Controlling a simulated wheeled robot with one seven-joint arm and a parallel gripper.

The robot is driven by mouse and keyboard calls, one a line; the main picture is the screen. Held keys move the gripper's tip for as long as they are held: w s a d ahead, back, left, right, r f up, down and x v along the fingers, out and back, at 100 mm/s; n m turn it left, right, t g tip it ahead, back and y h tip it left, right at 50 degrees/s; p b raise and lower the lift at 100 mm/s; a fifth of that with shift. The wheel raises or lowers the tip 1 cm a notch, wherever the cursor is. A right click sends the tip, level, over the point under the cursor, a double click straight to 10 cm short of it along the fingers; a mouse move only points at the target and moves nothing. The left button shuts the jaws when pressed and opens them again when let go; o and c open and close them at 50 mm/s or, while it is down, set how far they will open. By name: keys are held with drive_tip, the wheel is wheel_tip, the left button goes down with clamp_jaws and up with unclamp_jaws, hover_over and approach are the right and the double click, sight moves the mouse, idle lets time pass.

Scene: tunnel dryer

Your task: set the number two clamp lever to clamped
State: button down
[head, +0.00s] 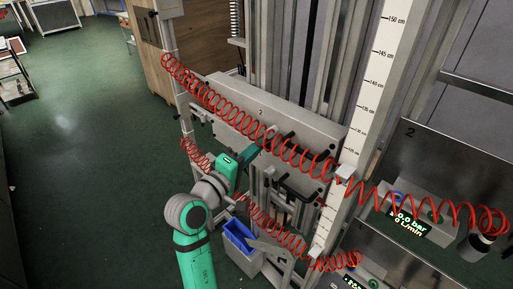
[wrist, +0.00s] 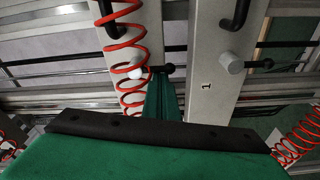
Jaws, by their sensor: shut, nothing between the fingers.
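A grey beam (head: 240,105) marked 2 crosses the frame in the head view. A short black lever (head: 282,140) sits on its front, partly behind the red hose. In the wrist view a black lever on a pale hub (wrist: 152,72) lies across the left beam (wrist: 140,35); I cannot read a number there. My gripper (head: 252,150) is shut and empty, its fingers at the beam's lower edge close to this lever. In the wrist view its green fingers (wrist: 165,98) end just below the lever; contact is unclear. I cannot tell the lever's set position.
A red coiled hose (head: 205,95) hangs across the beam and beside my gripper. A second beam (wrist: 207,95) marked 1 carries a similar lever (wrist: 258,64). A blue-lined bin (head: 240,236) stands below. Gauge panels (head: 408,218) are at right. Open floor (head: 90,130) lies left.

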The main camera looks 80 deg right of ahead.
drive_tip(key=w+d, duration=0.2)
drive_tip(key=d, duration=0.1)
drive_tip(key=shift+w+d, duration=0.1)
drive_tip(key=shift+w, duration=0.25)
drive_tip(key=v, duration=1)
drive_tip(key=shift+r, duration=0.15)
